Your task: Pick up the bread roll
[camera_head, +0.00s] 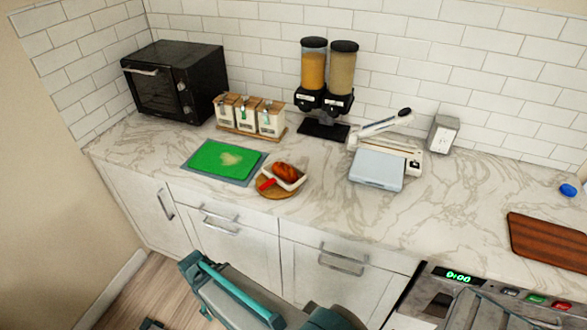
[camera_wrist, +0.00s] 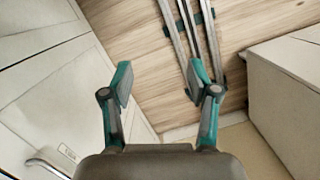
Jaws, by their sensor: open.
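A red item (camera_head: 267,184) lies at the dish's left side. My gripper (camera_wrist: 161,82) shows in the wrist view with its two teal and grey fingers apart and nothing between them. It points toward the wooden floor beside the cabinets, away from the roll. The roll is not in the wrist view. In the head view my arm is low, in front of the counter.
A green mat (camera_head: 208,157) on a grey board lies left of the dish. Behind stand a black oven (camera_head: 175,80), several canisters (camera_head: 243,113) and two dispensers (camera_head: 325,80). A pale scale-like box (camera_head: 377,169) stands to the right. Counter in front of that box is clear.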

